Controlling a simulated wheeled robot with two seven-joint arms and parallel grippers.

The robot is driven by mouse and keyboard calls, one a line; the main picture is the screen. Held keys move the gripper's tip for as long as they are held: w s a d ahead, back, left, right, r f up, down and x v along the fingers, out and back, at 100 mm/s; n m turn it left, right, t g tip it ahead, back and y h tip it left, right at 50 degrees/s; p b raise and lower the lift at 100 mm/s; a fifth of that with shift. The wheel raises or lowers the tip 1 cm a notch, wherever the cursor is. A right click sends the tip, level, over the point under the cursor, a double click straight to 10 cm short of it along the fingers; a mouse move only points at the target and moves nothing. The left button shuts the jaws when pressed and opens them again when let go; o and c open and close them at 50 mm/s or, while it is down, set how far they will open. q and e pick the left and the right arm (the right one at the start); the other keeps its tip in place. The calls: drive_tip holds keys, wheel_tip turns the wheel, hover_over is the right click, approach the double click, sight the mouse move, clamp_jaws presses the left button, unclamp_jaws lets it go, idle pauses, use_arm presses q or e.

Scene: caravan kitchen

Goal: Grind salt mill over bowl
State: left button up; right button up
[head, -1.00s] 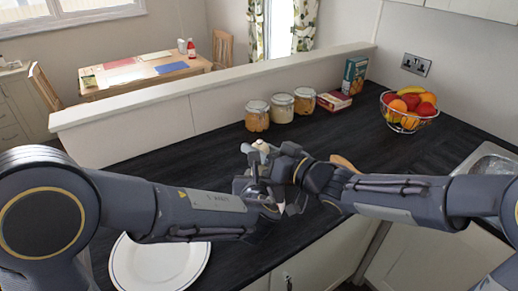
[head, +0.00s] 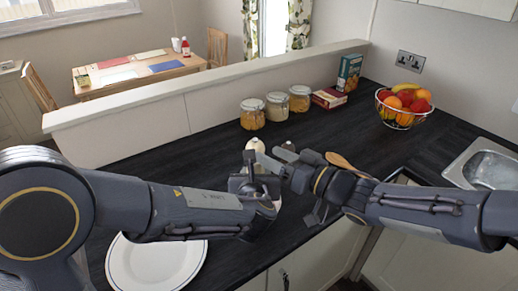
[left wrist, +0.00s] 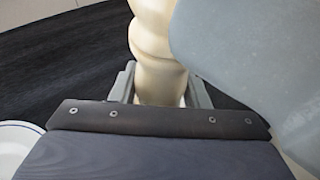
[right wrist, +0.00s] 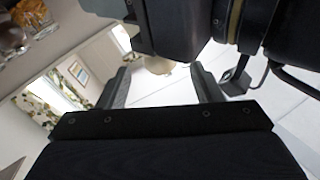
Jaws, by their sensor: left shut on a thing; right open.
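The salt mill is cream and turned. Its rounded top (head: 256,146) shows above my left gripper (head: 256,180) in the head view. My left gripper is shut on the mill's body, as the left wrist view shows (left wrist: 160,75). My right gripper (head: 285,160) is open beside the mill's upper part; its two fingers stand apart around a cream knob (right wrist: 158,65) in the right wrist view, without clear contact. A pale patch shows below the grippers in the head view; I cannot tell whether it is the bowl. A large grey shape at right hides much of the left wrist view.
A white plate (head: 120,270) lies front left on the dark worktop. Several jars (head: 276,106), boxes (head: 328,98) and a fruit basket (head: 404,120) stand at the back. A wooden spoon (head: 340,160) lies behind my right arm. A sink (head: 488,165) is at the right.

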drive_tip(key=v, duration=0.6)
drive_tip(key=shift+d, duration=0.1)
wheel_tip(320, 180, up, 7)
idle(0.6)
idle(0.4)
